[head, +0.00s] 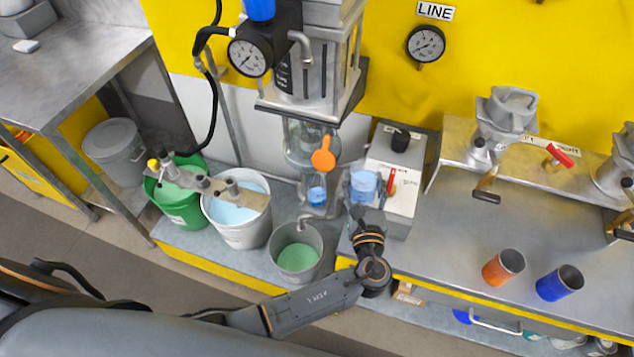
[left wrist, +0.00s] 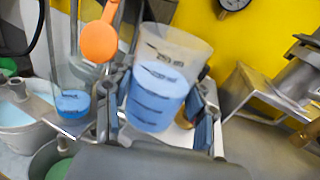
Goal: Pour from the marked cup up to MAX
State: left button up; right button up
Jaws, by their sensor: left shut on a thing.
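The marked cup (head: 363,186) is clear, with dark marks on its wall and blue liquid inside. My left gripper (head: 366,208) is shut around it and holds it in front of the grey control box. In the left wrist view the cup (left wrist: 160,82) is large between the fingers, slightly tilted, its liquid below the rim. Left of it is the machine's clear vessel (head: 317,192) with some blue liquid low down; it also shows in the left wrist view (left wrist: 72,104). An orange round-ended piece (head: 323,152) hangs above that vessel. I cannot read a MAX mark. My right gripper is out of view.
A metal bucket (head: 298,252) with green liquid stands below the vessel. White (head: 238,232) and green (head: 183,208) buckets stand left. The control box (head: 400,180) has a red lever.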

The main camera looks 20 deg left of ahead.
pick_arm(q)
jog(key=shift+s+a+f+n+b, duration=0.1)
jog(key=shift+a+f+n+b, duration=0.1)
jog(key=shift+n+b, duration=0.15)
jog(key=shift+s+n, duration=0.1)
jog(key=shift+n, duration=0.25)
jog(key=shift+a+r+n+g+h, duration=0.1)
jog(key=shift+a+n+g+h, duration=0.2)
jog(key=shift+a+n+g, duration=0.25)
jog(key=shift+a+r+n, duration=0.15)
jog(key=shift+a+n, duration=0.05)
jog(key=shift+n, duration=0.25)
jog(key=shift+a+r+n, duration=0.1)
jog(key=shift+a+n, duration=0.1)
jog(key=shift+n, duration=0.2)
jog(key=shift+a+f+n+g+h+b, duration=0.3)
jog(key=shift+a+n+h+b, duration=0.1)
jog(key=shift+b, duration=0.15)
jog(key=shift+a+n, duration=0.2)
jog(key=shift+n, duration=0.1)
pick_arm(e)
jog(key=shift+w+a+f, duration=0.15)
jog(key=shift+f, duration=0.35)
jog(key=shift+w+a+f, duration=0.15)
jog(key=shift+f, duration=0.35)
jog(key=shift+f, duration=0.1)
